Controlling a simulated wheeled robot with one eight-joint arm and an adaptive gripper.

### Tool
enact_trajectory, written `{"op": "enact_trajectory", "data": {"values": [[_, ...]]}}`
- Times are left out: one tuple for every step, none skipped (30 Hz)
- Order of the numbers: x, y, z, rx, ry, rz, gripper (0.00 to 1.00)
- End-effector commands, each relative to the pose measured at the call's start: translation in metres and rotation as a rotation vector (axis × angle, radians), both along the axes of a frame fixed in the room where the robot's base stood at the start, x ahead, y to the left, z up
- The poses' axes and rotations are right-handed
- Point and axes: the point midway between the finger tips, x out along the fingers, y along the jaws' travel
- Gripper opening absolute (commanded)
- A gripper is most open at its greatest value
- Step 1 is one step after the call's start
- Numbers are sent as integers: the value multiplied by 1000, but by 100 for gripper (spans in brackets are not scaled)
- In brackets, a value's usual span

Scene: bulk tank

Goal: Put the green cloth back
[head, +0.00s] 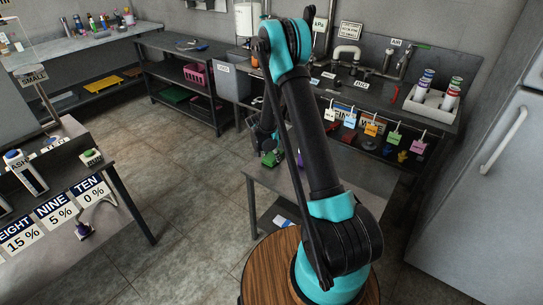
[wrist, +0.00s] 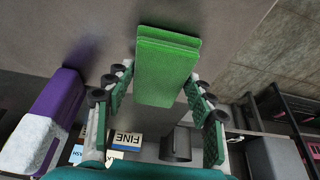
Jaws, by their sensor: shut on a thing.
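The green cloth (wrist: 166,62) is a folded, thick rectangle between the fingers of my gripper (wrist: 158,92) in the wrist view. My gripper is shut on it, with a finger along each side. In the head view a bit of green cloth (head: 270,158) shows at my gripper (head: 266,148), over the left end of a grey table. My arm hides part of that table. I cannot tell from these views whether the cloth touches the surface.
A purple and white block (wrist: 52,115) stands left of my gripper in the wrist view. The grey table (head: 290,182) is partly bare. Coloured tags (head: 371,130) hang along the sink bench behind. A white tray (head: 430,104) holds bottles. Open floor (head: 190,190) lies to the left.

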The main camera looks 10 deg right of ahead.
Motion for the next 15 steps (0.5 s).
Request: {"op": "enact_trajectory", "data": {"values": [[0,0,-1,0,0,0,27],[0,0,-2,0,0,0,27],[0,0,-2,0,0,0,59],[0,0,-2,0,0,0,63],[0,0,-2,0,0,0,67],[0,0,-2,0,0,0,72],[0,0,-2,0,0,0,75],[0,0,-2,0,0,0,75],[0,0,-2,0,0,0,75],[0,0,-2,0,0,0,75],[0,0,-2,0,0,0,75],[0,0,-1,0,0,0,75],[0,0,-1,0,0,0,75],[0,0,-1,0,0,0,75],[0,0,-1,0,0,0,75]]}}
